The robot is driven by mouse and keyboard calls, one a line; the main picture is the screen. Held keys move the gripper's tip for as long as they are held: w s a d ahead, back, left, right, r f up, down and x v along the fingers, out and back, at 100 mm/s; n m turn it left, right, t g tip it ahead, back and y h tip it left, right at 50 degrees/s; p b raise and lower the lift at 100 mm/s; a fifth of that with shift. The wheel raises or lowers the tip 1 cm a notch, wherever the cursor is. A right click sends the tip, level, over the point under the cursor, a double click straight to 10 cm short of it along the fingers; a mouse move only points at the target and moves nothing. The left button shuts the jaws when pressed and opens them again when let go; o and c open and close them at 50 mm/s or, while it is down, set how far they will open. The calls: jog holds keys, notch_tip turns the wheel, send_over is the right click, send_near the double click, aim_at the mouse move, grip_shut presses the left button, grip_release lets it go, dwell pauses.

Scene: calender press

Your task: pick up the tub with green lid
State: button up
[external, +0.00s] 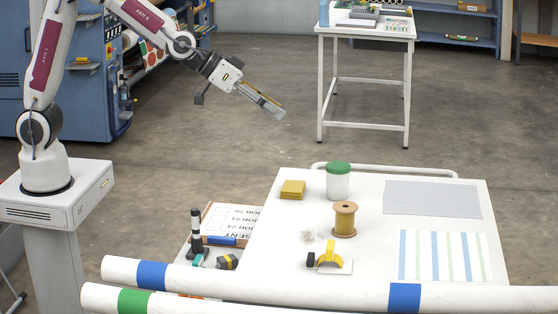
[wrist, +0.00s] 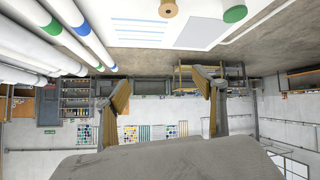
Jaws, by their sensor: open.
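The tub with green lid (external: 338,181) stands upright on the white table, near its back edge. It has a white body and a green lid. In the wrist view its green lid (wrist: 235,14) shows at the top, right of centre. My gripper (external: 276,110) is in the air to the upper left of the table, well apart from the tub. In the wrist view my gripper (wrist: 165,100) has its two fingers spread wide with nothing between them.
Long white rolls (external: 250,283) cross the front. A second table (external: 365,32) stands behind.

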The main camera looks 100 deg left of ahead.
jog(key=w+a+f+n+y, duration=0.1)
jog(key=w+a+f+y, duration=0.1)
jog(key=w+a+f, duration=0.35)
jog(key=n+y, duration=0.4)
jog(key=y, duration=0.3)
send_near(330, 167)
jog(key=x, duration=0.5)
jog(key=shift+w+a+r, duration=0.1)
jog(key=shift+w, duration=0.1)
jog(key=shift+w+a, duration=0.1)
jog(key=shift+x, duration=1.2)
jog(key=shift+f+x, duration=0.2)
jog(key=shift+x, duration=1.05)
jog(key=shift+f+x, duration=0.2)
jog(key=shift+x, duration=1.1)
